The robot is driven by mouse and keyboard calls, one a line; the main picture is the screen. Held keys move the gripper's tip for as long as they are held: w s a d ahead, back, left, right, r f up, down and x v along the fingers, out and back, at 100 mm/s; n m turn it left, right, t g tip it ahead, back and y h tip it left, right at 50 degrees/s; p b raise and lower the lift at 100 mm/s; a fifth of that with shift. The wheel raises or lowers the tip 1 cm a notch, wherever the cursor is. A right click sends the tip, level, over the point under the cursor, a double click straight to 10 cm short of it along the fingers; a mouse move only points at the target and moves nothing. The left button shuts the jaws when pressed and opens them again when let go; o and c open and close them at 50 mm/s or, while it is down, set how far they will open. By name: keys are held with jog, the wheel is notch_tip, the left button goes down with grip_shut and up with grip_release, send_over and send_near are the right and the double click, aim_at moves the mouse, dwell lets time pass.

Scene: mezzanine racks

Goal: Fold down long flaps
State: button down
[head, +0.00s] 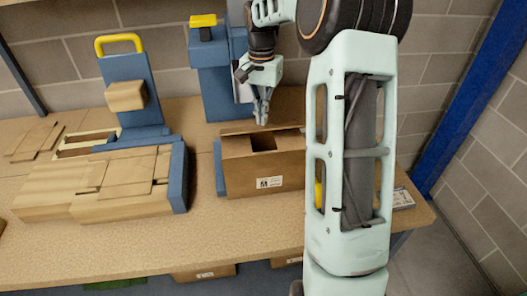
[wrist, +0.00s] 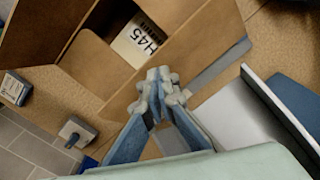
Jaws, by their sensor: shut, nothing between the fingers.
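A brown cardboard box (head: 236,181) with a white label on its front stands on the bench in the head view. Its top is partly covered, with a dark opening in the middle. In the wrist view, cardboard panels (wrist: 190,52) border this opening, and a white item marked H45 (wrist: 137,40) shows inside. Another panel (wrist: 35,28) slants at the upper left; I cannot tell how far each flap is folded. My gripper (head: 262,119) is shut and empty, pointing down above the back of the box. Its closed fingertips also show in the wrist view (wrist: 158,88). My arm hides what lies right of the box.
A blue machine (head: 210,85) with a yellow top stands behind the box. A blue stand (head: 126,88) with a yellow handle is at the left, beside stacked flat cardboard (head: 45,192). The bench front (head: 200,238) is clear. A blue rack post (head: 465,100) rises at the right.

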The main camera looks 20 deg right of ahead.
jog(key=shift+f, duration=0.2)
dwell(0.5)
jog(key=shift+f+b, duration=0.8)
jog(key=shift+f, duration=0.35)
jog(key=shift+r, duration=0.1)
notch_tip(320, 180, up, 7)
jog(key=p, duration=0.5)
jog(key=shift+p, duration=0.35)
jog(key=shift+f, duration=0.25)
jog(key=shift+m, duration=0.3)
